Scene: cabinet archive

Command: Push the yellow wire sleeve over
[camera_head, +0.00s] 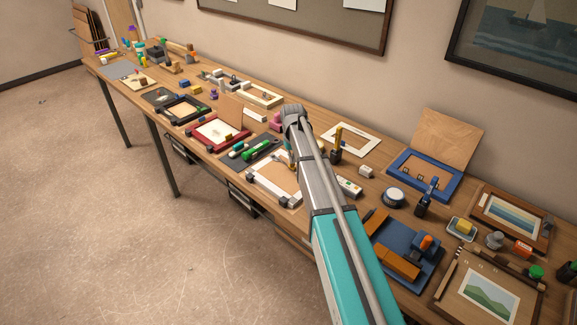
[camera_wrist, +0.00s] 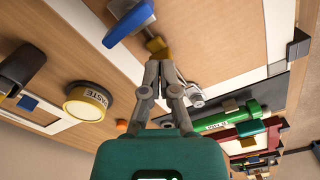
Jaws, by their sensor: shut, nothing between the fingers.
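A small dull-yellow piece (camera_wrist: 157,46), which I take to be the yellow wire sleeve, stands just beyond my fingertips in the wrist view. Whether the fingers touch it cannot be told. A blue part (camera_wrist: 128,22) is close beside it. My gripper (camera_wrist: 160,64) is shut and empty over the white-edged frame with a brown backing (camera_wrist: 215,40). In the head view my gripper (camera_head: 291,163) is partly hidden by my arm, above that frame (camera_head: 270,183). The sleeve is not clearly made out there.
A green tube (camera_head: 260,149) lies on a dark tray left of the frame; a metal hook (camera_wrist: 195,97) is near my fingers. A jar labelled PASTE (camera_wrist: 87,105) stands close by. A red frame (camera_head: 217,133) lies further left. The bench is crowded; the floor in front is clear.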

